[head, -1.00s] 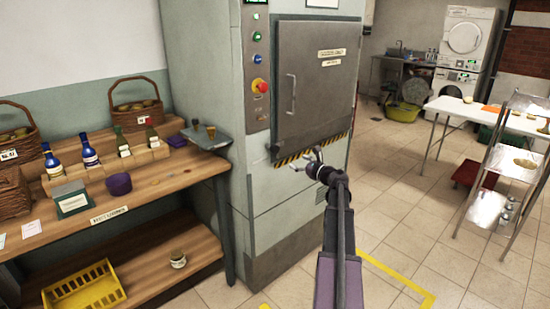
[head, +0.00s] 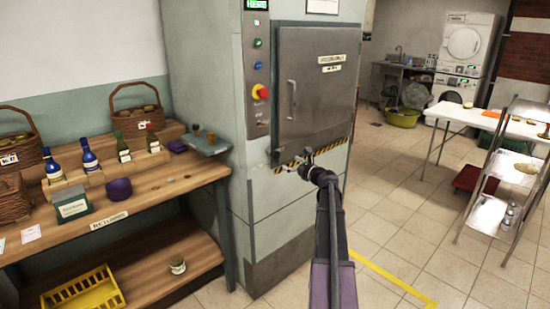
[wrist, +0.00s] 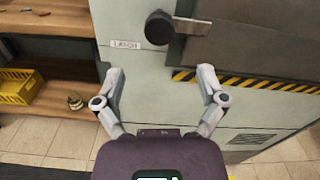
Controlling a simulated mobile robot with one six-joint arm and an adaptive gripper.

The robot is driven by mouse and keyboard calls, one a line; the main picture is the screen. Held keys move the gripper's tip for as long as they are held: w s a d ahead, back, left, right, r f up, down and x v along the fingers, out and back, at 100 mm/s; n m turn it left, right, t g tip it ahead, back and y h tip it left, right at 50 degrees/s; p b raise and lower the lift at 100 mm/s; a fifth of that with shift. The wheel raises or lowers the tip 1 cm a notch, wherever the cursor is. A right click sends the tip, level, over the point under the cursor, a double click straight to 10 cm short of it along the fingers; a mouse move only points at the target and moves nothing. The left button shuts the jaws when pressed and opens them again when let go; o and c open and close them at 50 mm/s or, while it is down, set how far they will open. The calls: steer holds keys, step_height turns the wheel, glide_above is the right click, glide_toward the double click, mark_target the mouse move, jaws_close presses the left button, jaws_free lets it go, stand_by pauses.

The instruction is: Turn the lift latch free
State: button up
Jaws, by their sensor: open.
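The lift latch shows in the wrist view as a dark round knob (wrist: 157,28) with a short grey bar reaching right from it, roughly level. A label reading LATCH (wrist: 126,44) is on the panel to its lower left. My gripper (wrist: 161,77) is open and empty, its two fingers spread wide. The latch lies beyond the fingertips, between their lines and apart from them. In the head view my gripper (head: 292,165) is in front of the lift cabinet (head: 205,110), near the lower left corner of its grey door (head: 318,85). The latch is hard to make out there.
A wooden bench (head: 150,200) with bottles and baskets stands left of the cabinet. A yellow crate (head: 85,290) and a jar (head: 177,265) are on its lower shelf.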

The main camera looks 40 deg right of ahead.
mark_target(276, 157)
steer(key=w, duration=0.9)
steer(key=shift+a, duration=0.35)
steer(key=shift+c, duration=0.2)
jaws_close()
steer(key=shift+a, duration=0.25)
